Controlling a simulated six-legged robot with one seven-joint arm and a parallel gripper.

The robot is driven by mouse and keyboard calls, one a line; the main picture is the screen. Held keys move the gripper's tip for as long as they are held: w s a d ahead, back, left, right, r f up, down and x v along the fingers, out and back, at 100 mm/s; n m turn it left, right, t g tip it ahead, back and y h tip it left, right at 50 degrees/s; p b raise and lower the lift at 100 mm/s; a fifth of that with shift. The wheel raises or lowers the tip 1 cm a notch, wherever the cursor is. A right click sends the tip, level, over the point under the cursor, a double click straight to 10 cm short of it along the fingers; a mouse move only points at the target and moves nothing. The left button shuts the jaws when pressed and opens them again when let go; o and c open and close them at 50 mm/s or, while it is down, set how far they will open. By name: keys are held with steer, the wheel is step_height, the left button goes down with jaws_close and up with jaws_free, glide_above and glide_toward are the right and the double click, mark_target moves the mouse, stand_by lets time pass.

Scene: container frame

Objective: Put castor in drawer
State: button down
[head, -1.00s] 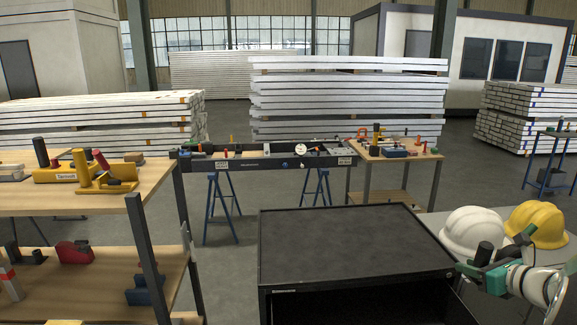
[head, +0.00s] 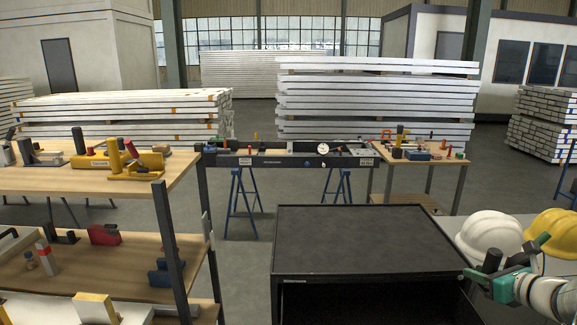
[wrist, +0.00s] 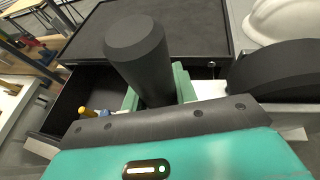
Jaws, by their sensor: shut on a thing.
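My gripper (head: 510,262) is at the lower right of the head view, beside the right front corner of the black cabinet (head: 365,240). Its green fingers are shut on a dark cylindrical piece, which I take as the castor (head: 492,260). In the wrist view the castor (wrist: 150,62) stands up between the fingers, its lower end hidden by the gripper body. An open black drawer (wrist: 68,112) shows at the left in the wrist view, below the cabinet top. In the head view the dark space under the cabinet's front edge is too dim to read.
A yellow-ended item (wrist: 87,112) and a bluish item lie at the drawer. White (head: 490,238) and yellow (head: 555,235) helmets sit right of the cabinet. A wooden shelf (head: 50,183) with tools stands left. The cabinet top is clear. A black rounded part shows at right in the wrist view.

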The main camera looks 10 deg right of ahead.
steer(key=w+a+f+n+y, duration=0.1)
steer(key=w+a+f, duration=0.25)
steer(key=a, duration=0.55)
steer(key=w+a+f, duration=0.3)
steer(key=w+a, duration=0.2)
steer(key=a, duration=0.4)
steer(key=a+f, duration=0.2)
steer(key=a, duration=0.6)
steer(key=a+f, duration=0.3)
steer(key=a, duration=0.6)
steer(key=shift+s+a+y, duration=0.2)
steer(key=shift+y, duration=0.1)
steer(key=shift+a+n, duration=0.15)
steer(key=shift+n, duration=0.15)
